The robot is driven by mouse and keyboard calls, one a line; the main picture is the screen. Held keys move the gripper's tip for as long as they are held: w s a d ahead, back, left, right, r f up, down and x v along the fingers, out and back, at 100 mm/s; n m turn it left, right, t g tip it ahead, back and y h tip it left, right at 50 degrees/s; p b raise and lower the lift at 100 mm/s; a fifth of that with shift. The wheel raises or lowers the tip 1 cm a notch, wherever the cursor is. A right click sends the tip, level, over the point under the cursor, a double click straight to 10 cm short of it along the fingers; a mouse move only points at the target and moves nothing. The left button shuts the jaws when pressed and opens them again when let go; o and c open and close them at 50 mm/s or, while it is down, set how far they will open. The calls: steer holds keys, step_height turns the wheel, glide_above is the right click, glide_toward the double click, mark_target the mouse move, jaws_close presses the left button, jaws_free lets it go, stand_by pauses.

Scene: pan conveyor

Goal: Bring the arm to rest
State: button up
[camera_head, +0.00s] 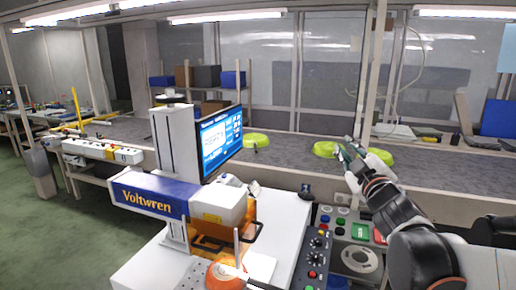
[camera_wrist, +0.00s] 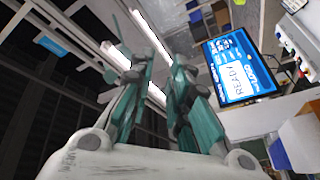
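My arm comes in from the lower right in the head view, raised and bent. My gripper (camera_head: 348,150) is at its end, in front of the conveyor, and overlaps the green pans in the picture. In the wrist view my gripper (camera_wrist: 158,62) points up toward the ceiling lights. Its two teal fingers stand apart with a gap between them, and nothing is held. Whether the fingers are fully open is hard to tell.
Light-green pans (camera_head: 256,140) lie on the grey conveyor (camera_head: 440,176); another pan (camera_head: 325,149) is near my gripper. A Voltwren machine (camera_head: 150,198) stands on a white table (camera_head: 290,215). Its screen (camera_head: 221,140) reads READY. A button panel (camera_head: 318,245) is below my arm.

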steer(key=s+d+f+m+g+h, duration=0.35)
steer(key=s+f+m+g, duration=0.25)
steer(key=s+f+m, duration=0.4)
steer(key=s+a+f+g+y, duration=0.1)
steer(key=s+a+f+g, duration=0.2)
steer(key=s+f, duration=0.2)
steer(key=s+a+f+g+y, duration=0.1)
steer(key=s+a+f+g, duration=0.2)
steer(key=s, duration=0.9)
step_height(320, 180, down, 3)
steer(key=shift+s+a+m+g, duration=0.3)
steer(key=shift+a, duration=0.05)
